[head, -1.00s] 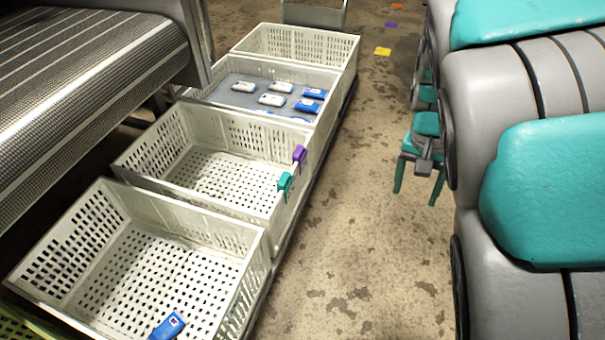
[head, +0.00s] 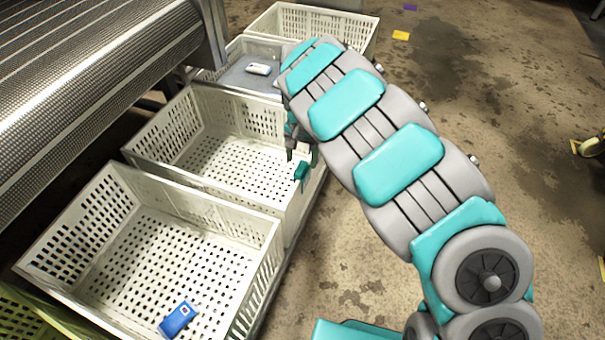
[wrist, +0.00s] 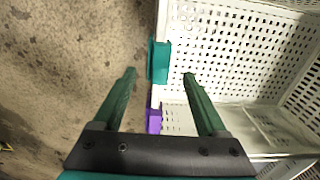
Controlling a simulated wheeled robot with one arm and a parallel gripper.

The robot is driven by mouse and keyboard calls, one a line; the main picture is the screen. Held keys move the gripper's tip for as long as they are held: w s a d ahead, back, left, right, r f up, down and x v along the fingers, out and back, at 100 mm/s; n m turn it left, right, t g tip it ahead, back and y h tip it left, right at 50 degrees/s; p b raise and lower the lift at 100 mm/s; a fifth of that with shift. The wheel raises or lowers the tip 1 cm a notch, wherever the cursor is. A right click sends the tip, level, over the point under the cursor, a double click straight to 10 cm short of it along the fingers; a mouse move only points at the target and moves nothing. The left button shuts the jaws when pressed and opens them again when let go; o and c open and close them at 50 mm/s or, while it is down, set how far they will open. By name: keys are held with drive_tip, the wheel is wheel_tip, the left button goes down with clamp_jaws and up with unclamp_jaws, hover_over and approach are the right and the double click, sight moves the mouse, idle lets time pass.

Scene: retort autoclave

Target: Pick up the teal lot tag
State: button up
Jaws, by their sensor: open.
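The teal lot tag (head: 301,170) hangs on the right rim of the middle white crate (head: 165,147). In the wrist view the teal tag (wrist: 159,62) sits on the crate rim, a little beyond and between my fingertips. My gripper (wrist: 160,75) is open and empty, with one finger over the floor side and the other over the crate. In the head view my gripper (head: 301,152) is just above and behind the teal tag, partly hidden by my arm. A purple tag (wrist: 153,121) is on the same rim, nearer the gripper's palm; my arm hides it in the head view.
A front crate (head: 60,245) holds a blue pouch (head: 178,318). A crate behind holds a white item (head: 257,69); my arm covers part of it. A conveyor (head: 90,80) runs along the left. The floor to the right is mostly clear.

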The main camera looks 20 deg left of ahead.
sight(302, 168)
wheel_tip(302, 168, down, 6)
drive_tip(key=shift+s+d+f, duration=0.1)
drive_tip(key=shift+s+f, duration=0.05)
drive_tip(key=shift+f, duration=0.1)
drive_tip(key=shift+c, duration=0.2)
clamp_jaws()
idle(0.5)
